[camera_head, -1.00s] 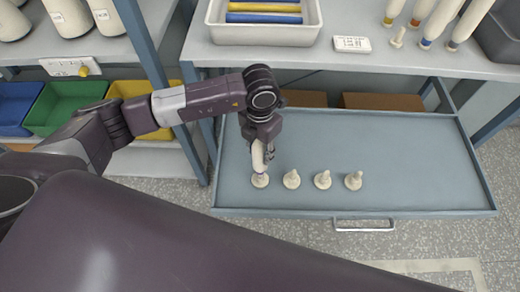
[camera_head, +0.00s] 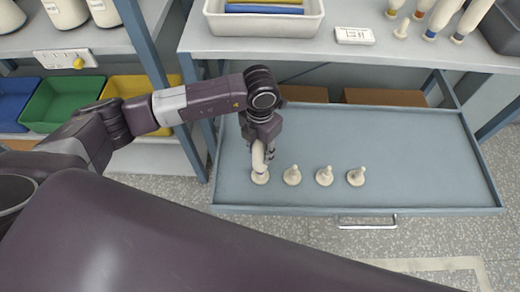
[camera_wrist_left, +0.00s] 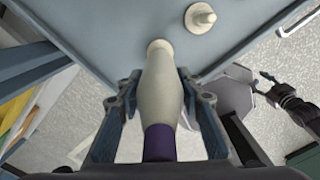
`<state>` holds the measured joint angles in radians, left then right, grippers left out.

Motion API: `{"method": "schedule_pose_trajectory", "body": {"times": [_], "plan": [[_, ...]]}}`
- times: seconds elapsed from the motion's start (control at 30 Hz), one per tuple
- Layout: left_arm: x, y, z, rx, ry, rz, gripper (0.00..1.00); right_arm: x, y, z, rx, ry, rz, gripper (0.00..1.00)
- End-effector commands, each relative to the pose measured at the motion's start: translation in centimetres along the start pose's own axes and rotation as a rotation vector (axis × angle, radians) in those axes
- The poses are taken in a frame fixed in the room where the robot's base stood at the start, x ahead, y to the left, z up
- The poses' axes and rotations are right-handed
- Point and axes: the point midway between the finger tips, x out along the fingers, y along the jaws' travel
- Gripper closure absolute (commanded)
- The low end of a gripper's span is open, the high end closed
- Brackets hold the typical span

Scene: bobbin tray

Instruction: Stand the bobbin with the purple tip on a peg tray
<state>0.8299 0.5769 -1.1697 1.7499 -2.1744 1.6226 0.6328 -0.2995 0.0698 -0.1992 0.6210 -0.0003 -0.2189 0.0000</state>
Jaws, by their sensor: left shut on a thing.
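The bobbin with the purple tip (camera_wrist_left: 158,95) is cream and stands between the fingers of my left gripper (camera_wrist_left: 160,92) in the left wrist view. The purple end is near the palm, and the far end meets a round cream peg base. In the head view the bobbin (camera_head: 258,157) is upright over the leftmost peg (camera_head: 260,178) of the blue-grey peg tray (camera_head: 420,170). My left gripper (camera_head: 262,150) is shut on it. The purple tip is hidden in the head view. How far the bobbin sits down on the peg cannot be told.
Several pegs stand in a row; the ones to the right, such as this peg (camera_head: 292,175), are empty. The tray's right part is bare. Behind it a bench (camera_head: 340,55) carries a white bin (camera_head: 265,25), a label block (camera_head: 354,35) and several bobbins (camera_head: 440,18).

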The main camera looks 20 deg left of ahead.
Motion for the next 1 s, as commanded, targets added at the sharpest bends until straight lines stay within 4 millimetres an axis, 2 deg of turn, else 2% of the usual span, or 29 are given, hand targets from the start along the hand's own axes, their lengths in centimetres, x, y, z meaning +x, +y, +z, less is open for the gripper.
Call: {"method": "schedule_pose_trajectory", "body": {"times": [0.13,0.17,0.33,0.53,0.67,0.77,1.0], "plan": [[0.6,0.0,0.0,0.0,0.0,0.0,0.93,0.5,0.2,0.1,0.0,-0.001,0.002,0.6],[0.4,0.0,0.0,0.0,-0.001,0.0,0.63,0.4,0.2,0.1,0.0,-0.002,0.003,0.6],[0.4,0.0,0.0,0.0,0.0,0.0,0.46,0.3,0.4,0.1,0.0,-0.003,0.005,0.6],[0.4,0.0,0.0,0.0,0.0,0.0,0.46,0.3,0.5,0.2,-0.001,-0.004,0.006,0.6],[0.1,0.0,0.0,0.0,-0.001,0.0,0.46,0.3,1.4,0.5,-0.005,-0.009,0.015,0.6],[-0.9,0.0,0.1,0.0,-0.003,0.0,0.46,0.3,1.2,0.5,-0.005,-0.008,0.013,0.6],[-4.7,0.1,0.1,0.0,-0.004,0.001,0.46,0.3,0.9,0.3,-0.005,-0.005,0.01,0.6]]}}
